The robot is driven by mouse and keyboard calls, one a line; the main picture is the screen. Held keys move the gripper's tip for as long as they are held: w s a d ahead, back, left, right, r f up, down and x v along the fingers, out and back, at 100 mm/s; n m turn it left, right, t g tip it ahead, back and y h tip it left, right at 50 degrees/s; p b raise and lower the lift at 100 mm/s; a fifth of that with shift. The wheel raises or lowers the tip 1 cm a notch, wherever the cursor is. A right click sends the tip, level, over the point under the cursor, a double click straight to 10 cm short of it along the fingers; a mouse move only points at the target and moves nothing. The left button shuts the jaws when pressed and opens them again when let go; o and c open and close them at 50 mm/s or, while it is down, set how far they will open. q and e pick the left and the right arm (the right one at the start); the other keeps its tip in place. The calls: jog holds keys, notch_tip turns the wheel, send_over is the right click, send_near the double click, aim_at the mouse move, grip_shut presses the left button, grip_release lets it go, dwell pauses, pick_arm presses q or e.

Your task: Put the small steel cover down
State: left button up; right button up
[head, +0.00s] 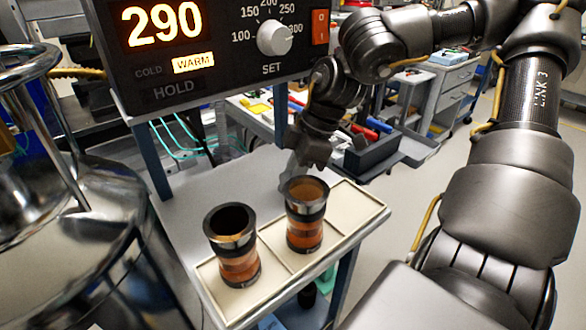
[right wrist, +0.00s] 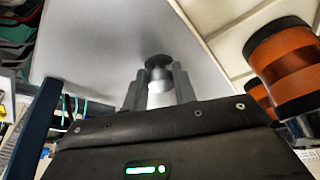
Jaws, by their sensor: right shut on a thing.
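My right gripper (right wrist: 157,90) is shut on the small steel cover (right wrist: 158,64), a small round piece with a dark disc and a paler body between the fingers. It is over the grey tabletop (right wrist: 100,40); I cannot tell whether it touches. In the head view my right gripper (head: 296,180) is just behind the right-hand canister (head: 305,225), and the cover cannot be made out there. My left gripper is not in view.
A controller (head: 210,45) reads 290 and WARM. A shiny steel vessel (head: 80,240) stands left. Grey tabletop behind the tray is clear.

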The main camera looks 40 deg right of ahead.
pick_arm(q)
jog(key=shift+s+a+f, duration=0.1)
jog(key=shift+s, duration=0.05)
pick_arm(e)
jog(key=shift+f, duration=0.1)
jog(key=o, duration=1)
jog(key=shift+c, duration=0.2)
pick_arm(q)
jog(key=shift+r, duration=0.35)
pick_arm(e)
jog(key=shift+r, duration=0.35)
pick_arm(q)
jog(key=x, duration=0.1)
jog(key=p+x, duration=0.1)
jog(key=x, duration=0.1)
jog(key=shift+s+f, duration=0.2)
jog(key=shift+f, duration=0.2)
pick_arm(e)
jog(key=v, duration=0.7)
